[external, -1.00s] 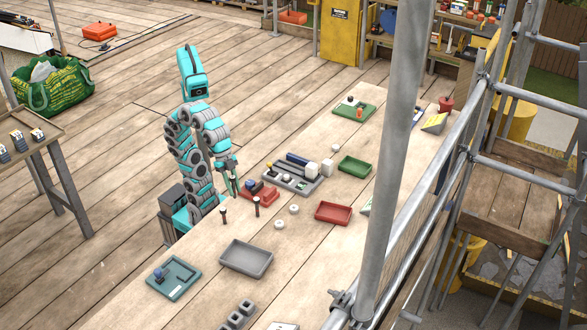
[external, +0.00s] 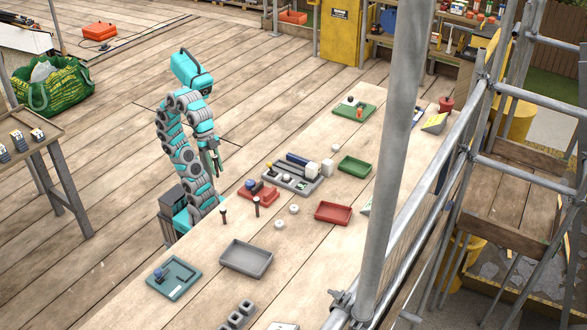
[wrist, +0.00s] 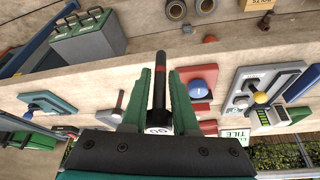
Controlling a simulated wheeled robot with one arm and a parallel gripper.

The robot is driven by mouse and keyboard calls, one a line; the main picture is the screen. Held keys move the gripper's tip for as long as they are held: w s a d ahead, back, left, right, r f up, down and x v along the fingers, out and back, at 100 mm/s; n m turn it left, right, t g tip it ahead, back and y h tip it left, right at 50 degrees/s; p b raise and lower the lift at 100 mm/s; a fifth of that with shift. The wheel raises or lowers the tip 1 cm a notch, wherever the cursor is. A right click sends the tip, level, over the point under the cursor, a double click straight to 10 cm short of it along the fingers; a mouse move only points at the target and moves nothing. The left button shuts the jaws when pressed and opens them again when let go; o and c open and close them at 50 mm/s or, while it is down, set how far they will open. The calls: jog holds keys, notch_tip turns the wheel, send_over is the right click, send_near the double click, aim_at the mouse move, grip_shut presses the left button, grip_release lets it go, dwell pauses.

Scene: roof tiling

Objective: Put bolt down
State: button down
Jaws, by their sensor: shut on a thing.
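My gripper (external: 213,160) is raised in the air near the table's left edge in the external view, beyond the red tray (external: 259,197). In the wrist view its green fingers (wrist: 160,90) are shut on a bolt (wrist: 160,80), a dark rod with a red band and a pale marked part low between the fingers. The bolt is too small to make out in the external view. Two dark pegs (external: 256,206) (external: 223,216) stand upright on the table. One peg also shows in the wrist view (wrist: 118,108), left of the fingers.
A grey holder (external: 292,183) with rods lies behind the red tray. A green tray (external: 355,167), a second red tray (external: 333,213), a grey tray (external: 246,258) and white round pieces (external: 279,224) are spread over the table. Bare wood lies between them.

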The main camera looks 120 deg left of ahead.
jog(key=w+d+r+p, duration=0.1)
jog(key=w+d+r, duration=0.25)
jog(key=w, duration=0.55)
jog(key=m+p, duration=0.2)
jog(key=p, duration=0.1)
send_over(239, 250)
notch_tip(239, 250, down, 3)
jog(key=shift+r+h, duration=0.6)
jog(key=shift+r, duration=0.6)
jog(key=shift+s+f, duration=0.1)
jog(key=shift+f, duration=3.9)
jog(key=shift+b, duration=0.3)
jog(key=shift+f, duration=0.15)
jog(key=c, duration=0.9)
grip_release()
jog(key=shift+o, duration=0.2)
